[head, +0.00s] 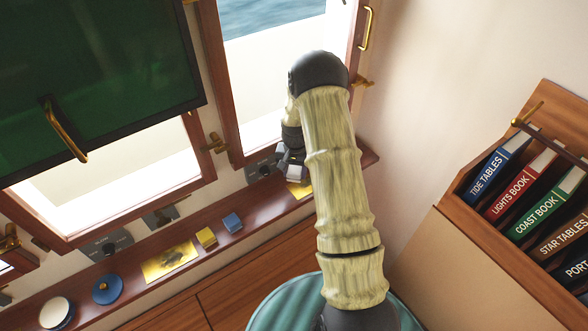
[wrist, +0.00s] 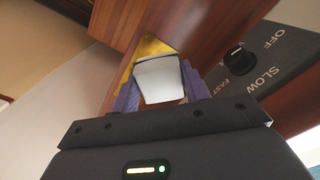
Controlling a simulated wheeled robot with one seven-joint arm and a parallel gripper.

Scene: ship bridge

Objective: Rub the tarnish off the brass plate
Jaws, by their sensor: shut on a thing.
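My gripper (head: 291,160) is at the far right end of the wooden sill in the head view. It is shut on a white block (wrist: 160,80), held between the two purple fingers in the wrist view; the block also shows in the head view (head: 297,171). A yellow brass piece (head: 300,188) lies on the sill just below the block and shows behind it in the wrist view (wrist: 149,48). I cannot tell whether the block touches it. A brass plate (head: 169,262) with dark smudges lies farther left on the sill, apart from my gripper.
A yellow block (head: 206,238) and a blue block (head: 232,222) sit right of the smudged plate. A blue disc (head: 107,289) and a white round thing (head: 55,312) lie left. A knob box (wrist: 245,60) stands beside my gripper. A bookshelf (head: 455,190) is right.

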